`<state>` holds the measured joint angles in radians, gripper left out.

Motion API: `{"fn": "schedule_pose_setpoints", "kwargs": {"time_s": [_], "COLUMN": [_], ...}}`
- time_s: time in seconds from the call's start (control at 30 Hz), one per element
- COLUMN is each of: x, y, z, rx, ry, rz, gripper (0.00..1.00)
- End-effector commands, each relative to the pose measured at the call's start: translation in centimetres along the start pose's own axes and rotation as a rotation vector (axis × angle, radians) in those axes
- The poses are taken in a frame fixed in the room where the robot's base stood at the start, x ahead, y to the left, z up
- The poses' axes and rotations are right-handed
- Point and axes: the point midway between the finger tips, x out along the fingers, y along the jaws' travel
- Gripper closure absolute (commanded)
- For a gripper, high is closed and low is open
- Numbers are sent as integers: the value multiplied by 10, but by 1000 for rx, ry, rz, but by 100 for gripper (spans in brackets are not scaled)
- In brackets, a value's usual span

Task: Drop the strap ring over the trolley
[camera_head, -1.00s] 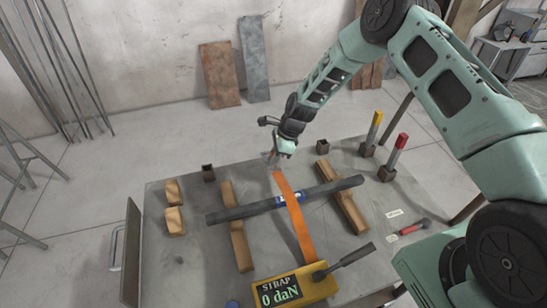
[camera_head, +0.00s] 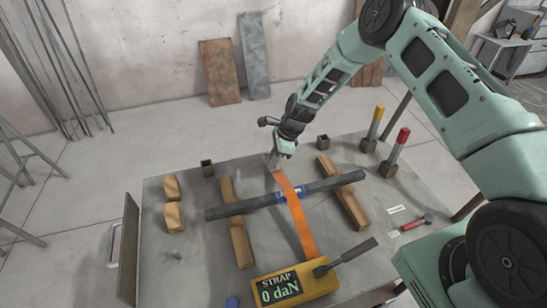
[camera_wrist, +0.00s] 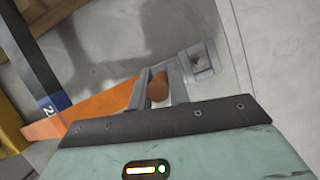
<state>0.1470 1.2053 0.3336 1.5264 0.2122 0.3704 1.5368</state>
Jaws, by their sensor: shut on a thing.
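My gripper (camera_head: 275,162) is near the far edge of the table, shut on the end of the orange strap (camera_head: 303,232). In the wrist view, my gripper (camera_wrist: 158,84) has a brownish round piece between its fingers, likely the strap ring. The strap runs from the yellow box (camera_head: 322,284), whose display reads "STRAP 0 daN", over a dark tube (camera_head: 245,206) with a blue band. The strap also shows in the wrist view (camera_wrist: 85,118). I cannot tell which part is the trolley; it may be hidden by my gripper.
The tube lies across two wooden beams (camera_head: 236,223) (camera_head: 343,193). Small square posts (camera_head: 207,168) (camera_head: 323,142) stand near the far edge. Yellow-topped (camera_head: 374,128) and red-topped (camera_head: 396,152) posts stand at the right.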

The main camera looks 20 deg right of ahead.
Motion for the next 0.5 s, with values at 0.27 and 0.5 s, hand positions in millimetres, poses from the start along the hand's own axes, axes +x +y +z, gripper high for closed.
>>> {"fn": "schedule_pose_setpoints", "kwargs": {"time_s": [0.27, 0.5], "x": [7, 12], "y": [0, 0], "z": [-3, -5], "rx": [0, 0], "ry": [0, 0], "rz": [-1, 0], "gripper": [100, 100]}}
